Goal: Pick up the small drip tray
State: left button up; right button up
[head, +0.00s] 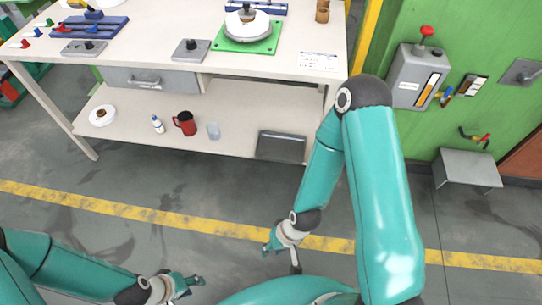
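A dark grey shallow tray (281,147), which looks like the drip tray, lies on the right end of the workbench's lower shelf (235,110), near its front edge. My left gripper (192,284) is at the bottom of the head view, over the floor, well short of the shelf. Its fingers look apart and empty. My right gripper (282,257) hangs over the floor by the yellow line, in front of and below the tray in the picture. Its fingers are apart with nothing between them. Neither gripper touches the tray.
The shelf also holds a red mug (186,123), a small white bottle (157,124), a translucent cup (213,131) and a white roll (102,115). The benchtop (150,40) overhangs the shelf. A green panel with a control box (418,76) stands right.

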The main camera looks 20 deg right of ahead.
aim_at(272, 146)
jog(key=z, duration=0.15)
jog(key=i, duration=0.9)
jog(key=u, duration=0.05)
